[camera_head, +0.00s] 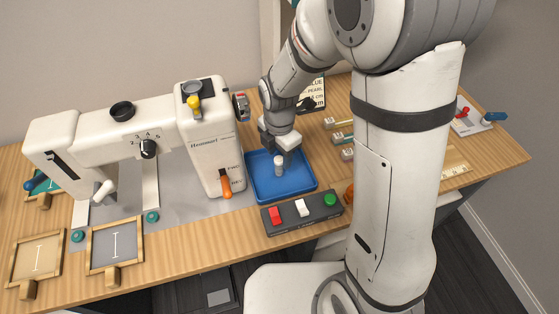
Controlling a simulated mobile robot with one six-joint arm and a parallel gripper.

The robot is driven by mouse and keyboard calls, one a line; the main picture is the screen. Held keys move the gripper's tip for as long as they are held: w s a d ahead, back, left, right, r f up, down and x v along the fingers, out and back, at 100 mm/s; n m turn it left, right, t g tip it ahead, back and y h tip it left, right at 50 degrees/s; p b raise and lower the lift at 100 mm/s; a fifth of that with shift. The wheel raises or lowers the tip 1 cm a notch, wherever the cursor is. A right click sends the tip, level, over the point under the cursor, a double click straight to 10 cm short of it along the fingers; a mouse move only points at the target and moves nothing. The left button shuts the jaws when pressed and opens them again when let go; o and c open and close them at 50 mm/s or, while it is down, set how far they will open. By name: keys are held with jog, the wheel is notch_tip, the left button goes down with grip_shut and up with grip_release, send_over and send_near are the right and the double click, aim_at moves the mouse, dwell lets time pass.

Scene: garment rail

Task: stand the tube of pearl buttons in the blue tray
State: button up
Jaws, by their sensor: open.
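The blue tray (300,187) lies on the wooden table, right of the white machine. A small pale tube (279,165) with a light top shows upright over the tray, just below my gripper. Its contents are too small to make out. The tube's top is close to the fingertips; contact cannot be told.
The white machine (212,145) with an orange lever stands close on the left. A switch box (301,212) with red, white and green controls sits in front of the tray. Small items with coloured rods (343,136) lie to the right. Framed pieces (115,246) lie front left.

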aim_at(281, 159)
notch_tip(281, 159, up, 7)
jog(key=shift+r, duration=0.2)
jog(key=s+d+r+m+t, duration=0.1)
jog(key=s+d+r+m, duration=0.3)
jog(key=m, duration=0.9)
jog(key=s+d+r+m+t, duration=0.1)
jog(key=s+d+r+m, duration=0.3)
jog(key=s+d+m, duration=0.5)
jog(key=m, duration=0.3)
jog(key=shift+d+r+m+t, duration=0.3)
jog(key=shift+d+r+m, duration=0.05)
jog(key=shift+d+m, duration=0.05)
jog(key=shift+r+p, duration=0.35)
jog(key=shift+p, duration=0.15)
jog(key=shift+c, duration=0.4)
